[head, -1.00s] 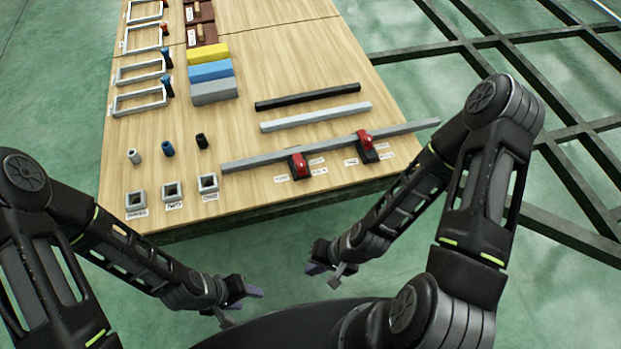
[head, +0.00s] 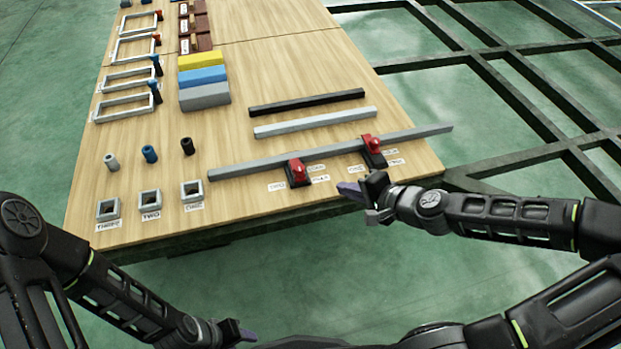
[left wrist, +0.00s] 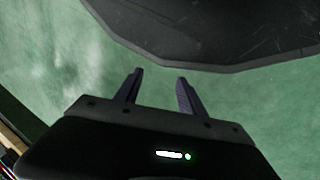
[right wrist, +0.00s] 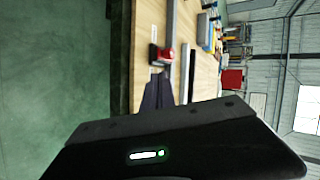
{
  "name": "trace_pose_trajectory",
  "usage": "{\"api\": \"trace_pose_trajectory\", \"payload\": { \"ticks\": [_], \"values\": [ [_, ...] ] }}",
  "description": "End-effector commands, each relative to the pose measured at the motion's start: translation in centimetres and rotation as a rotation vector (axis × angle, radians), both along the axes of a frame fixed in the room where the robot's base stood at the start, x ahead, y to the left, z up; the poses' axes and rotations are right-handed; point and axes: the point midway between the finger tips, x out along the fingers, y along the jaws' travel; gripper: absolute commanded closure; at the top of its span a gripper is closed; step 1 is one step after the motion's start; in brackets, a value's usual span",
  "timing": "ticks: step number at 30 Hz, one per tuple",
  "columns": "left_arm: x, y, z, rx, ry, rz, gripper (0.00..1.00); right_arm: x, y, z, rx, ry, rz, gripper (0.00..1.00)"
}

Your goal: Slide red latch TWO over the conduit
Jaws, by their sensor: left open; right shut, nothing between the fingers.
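A long grey conduit (head: 235,170) lies across the near part of the wooden table. Two red latches on black bases sit along its near side. The left red latch (head: 296,169) has a small label beside it that seems to read TWO; the right red latch (head: 371,142) has one that seems to read ONE. My right gripper (head: 351,191) is shut and empty near the table's front edge, close to the right latch. In the right wrist view, a red latch (right wrist: 166,54) shows beyond the shut fingers (right wrist: 158,92). My left gripper (left wrist: 160,88) is open and empty, low before the table.
A grey bar (head: 315,122) and a black bar (head: 306,102) lie behind the conduit. Square sockets (head: 150,204) and small cylinders (head: 149,154) stand at the left. Coloured blocks (head: 202,76) and grey frames are farther back. Dark beams (head: 540,155) run right of the table.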

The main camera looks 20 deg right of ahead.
Motion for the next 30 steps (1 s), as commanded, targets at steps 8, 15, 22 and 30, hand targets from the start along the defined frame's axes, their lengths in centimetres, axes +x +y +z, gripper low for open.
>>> {"api": "trace_pose_trajectory", "payload": {
  "ticks": [8, 15, 22, 30],
  "values": [
    [0.0, 0.0, 0.0, 0.0, 0.0, 0.0, 0.53, 0.0, 0.1, -0.1, 0.01, 0.006, -0.005, 1.0],
    [0.1, 0.1, -0.6, 0.001, -0.001, 0.002, 0.53, 0.4, 0.3, -0.6, 0.009, 0.005, -0.003, 1.0],
    [0.5, 0.5, -2.5, 0.007, -0.008, 0.012, 0.53, 2.5, 1.5, -2.3, 0.008, 0.004, 0.001, 1.0],
    [1.1, 0.9, -5.5, 0.015, -0.021, 0.026, 0.53, 6.6, 3.5, -5.1, 0.008, 0.003, -0.001, 1.0]
  ]
}}
